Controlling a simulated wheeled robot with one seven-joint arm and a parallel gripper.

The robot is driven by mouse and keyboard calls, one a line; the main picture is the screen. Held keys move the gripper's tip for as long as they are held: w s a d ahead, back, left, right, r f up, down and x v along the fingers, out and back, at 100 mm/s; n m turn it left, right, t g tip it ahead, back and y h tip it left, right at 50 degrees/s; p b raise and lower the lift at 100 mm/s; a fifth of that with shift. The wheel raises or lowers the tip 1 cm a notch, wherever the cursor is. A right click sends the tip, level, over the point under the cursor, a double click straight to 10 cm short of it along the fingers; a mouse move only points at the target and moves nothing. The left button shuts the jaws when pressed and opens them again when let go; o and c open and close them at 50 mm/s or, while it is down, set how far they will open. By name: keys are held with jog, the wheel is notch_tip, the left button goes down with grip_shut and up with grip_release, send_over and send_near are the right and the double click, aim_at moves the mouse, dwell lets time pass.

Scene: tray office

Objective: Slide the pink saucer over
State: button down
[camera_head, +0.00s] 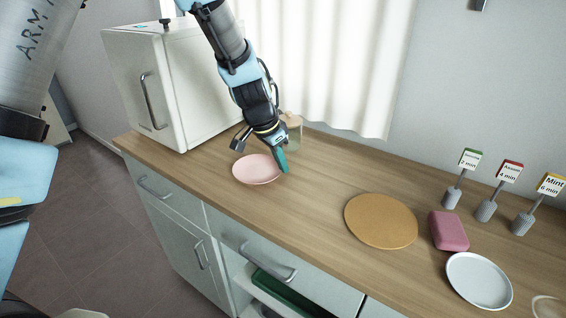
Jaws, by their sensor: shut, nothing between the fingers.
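The pink saucer (255,171) lies flat on the wooden counter, left of the middle of the head view, in front of the white cabinet. My gripper (284,168) points down at the saucer's right edge, with its teal fingers closed together and nothing held. The fingertips look very near or touching the right rim, but I cannot tell which. Part of the saucer's far right edge is hidden behind the gripper.
A tan round mat (381,221) lies to the right. Beyond it are a pink block (448,231) and a white plate (479,281). Several sign holders stand at the back right. A jar (292,129) stands behind my gripper. Counter between saucer and mat is clear.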

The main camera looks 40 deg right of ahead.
aim_at(273, 175)
jog(key=a+b, duration=0.1)
jog(key=a, duration=0.1)
jog(key=a+b, duration=0.1)
jog(key=shift+w+a+f+b, duration=0.2)
jog(key=shift+w+b, duration=0.05)
jog(key=shift+b, duration=0.05)
jog(key=shift+a+r, duration=0.15)
jog(key=shift+a, duration=0.3)
